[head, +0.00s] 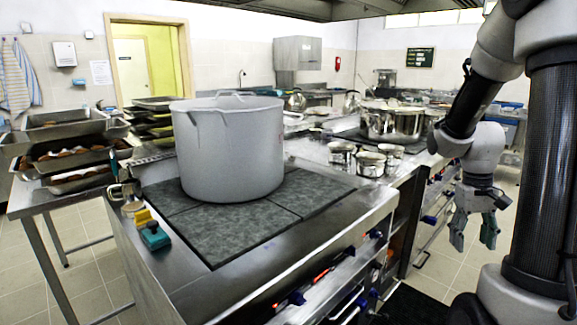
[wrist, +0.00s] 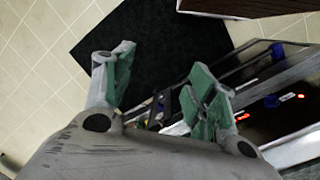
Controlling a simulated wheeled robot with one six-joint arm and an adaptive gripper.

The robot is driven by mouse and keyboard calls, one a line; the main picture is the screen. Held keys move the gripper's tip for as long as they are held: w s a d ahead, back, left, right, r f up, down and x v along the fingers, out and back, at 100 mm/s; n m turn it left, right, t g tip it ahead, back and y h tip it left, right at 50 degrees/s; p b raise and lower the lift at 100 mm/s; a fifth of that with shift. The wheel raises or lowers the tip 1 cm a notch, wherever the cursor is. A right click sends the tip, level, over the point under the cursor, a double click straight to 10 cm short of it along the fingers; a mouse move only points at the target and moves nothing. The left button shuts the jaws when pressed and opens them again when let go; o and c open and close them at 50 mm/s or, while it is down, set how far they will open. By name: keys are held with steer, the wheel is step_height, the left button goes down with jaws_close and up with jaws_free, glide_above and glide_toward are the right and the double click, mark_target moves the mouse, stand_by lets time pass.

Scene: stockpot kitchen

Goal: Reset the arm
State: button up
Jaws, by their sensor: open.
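My gripper (head: 474,229) hangs at the right in the head view, pointing down beside the cooking block. It is open and empty, with its two fingers apart. In the wrist view my gripper (wrist: 165,95) shows green finger pads with a clear gap between them. Below it lie the dark floor mat (wrist: 150,45) and the pale floor tiles. My arm is folded down beside my dark column, clear of the counter.
A large grey stockpot (head: 228,150) stands on the dark cooktop (head: 240,240). Yellow and teal blocks (head: 153,237) sit at its front left corner. Shiny pots (head: 390,122) stand further back. A steel table (head: 45,195) with trays is at the left. The cooking block's knobbed front (head: 335,280) lies left of my gripper.

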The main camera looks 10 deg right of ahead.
steer(key=s+a+r+n+t, duration=0.1)
steer(key=s+a+r+t, duration=0.2)
steer(key=s+a+r, duration=0.2)
steer(key=s+a+r+n+t, duration=0.1)
steer(key=s+a+r+t, duration=0.2)
steer(key=a+r, duration=0.6)
steer(key=shift+s+a+r+n+y, duration=0.3)
steer(key=shift+s+a+y, duration=0.1)
steer(key=shift+s, duration=0.75)
